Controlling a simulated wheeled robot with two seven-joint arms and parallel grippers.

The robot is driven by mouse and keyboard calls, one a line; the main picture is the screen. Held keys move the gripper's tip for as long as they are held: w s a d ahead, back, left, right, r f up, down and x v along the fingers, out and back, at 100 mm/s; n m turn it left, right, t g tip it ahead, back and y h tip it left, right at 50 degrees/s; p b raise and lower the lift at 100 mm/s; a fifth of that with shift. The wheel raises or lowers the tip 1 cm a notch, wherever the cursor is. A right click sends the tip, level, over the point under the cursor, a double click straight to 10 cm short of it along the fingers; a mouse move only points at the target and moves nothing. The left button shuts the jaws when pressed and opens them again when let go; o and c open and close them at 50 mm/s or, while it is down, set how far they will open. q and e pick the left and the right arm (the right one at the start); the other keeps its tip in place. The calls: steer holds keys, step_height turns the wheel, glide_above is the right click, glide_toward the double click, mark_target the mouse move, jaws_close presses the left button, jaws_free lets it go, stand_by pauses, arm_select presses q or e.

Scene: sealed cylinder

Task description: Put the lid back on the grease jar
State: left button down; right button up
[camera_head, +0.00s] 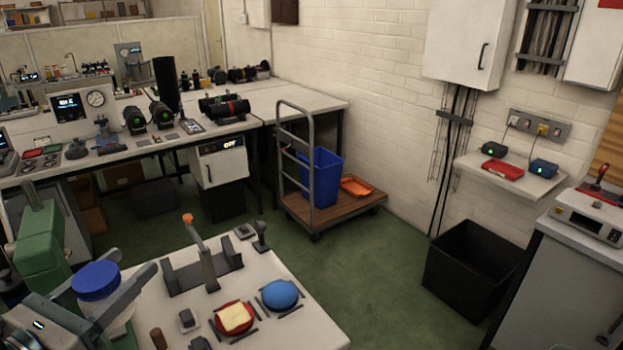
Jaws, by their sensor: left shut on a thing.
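A round blue lid (96,278) sits between the fingers of my left gripper (131,262), at the lower left. The gripper is shut on it, with one finger on each side. A pale, translucent jar (121,323) shows directly below the lid, at the table's left edge. The lid is at the top of the jar, but I cannot tell whether it is seated or slightly above it. The gripper and lid hide much of the jar. My right gripper is not in view.
On the white table (297,327), a red dish (220,322) holding a pale yellow block and a blue rounded object (280,294) lie between dark strips. A grey holder (190,278) with an orange-tipped upright tool (207,262) stands behind them. A cart (352,203) stands beyond.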

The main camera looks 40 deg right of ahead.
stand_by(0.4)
arm_select(q)
steer(key=s+a+f+n+t+y, duration=0.2)
steer(key=s+a+f+y, duration=0.1)
steer(key=a+f, duration=0.4)
steer(key=s+a+f+n+t+y, duration=0.2)
steer(key=a+f, duration=0.5)
steer(key=a, duration=0.6)
steer(key=shift+s+a+n+t+y, duration=0.2)
steer(key=shift+s+n+t+y, duration=0.3)
steer(key=shift+s, duration=0.6)
steer(key=shift+f, duration=0.1)
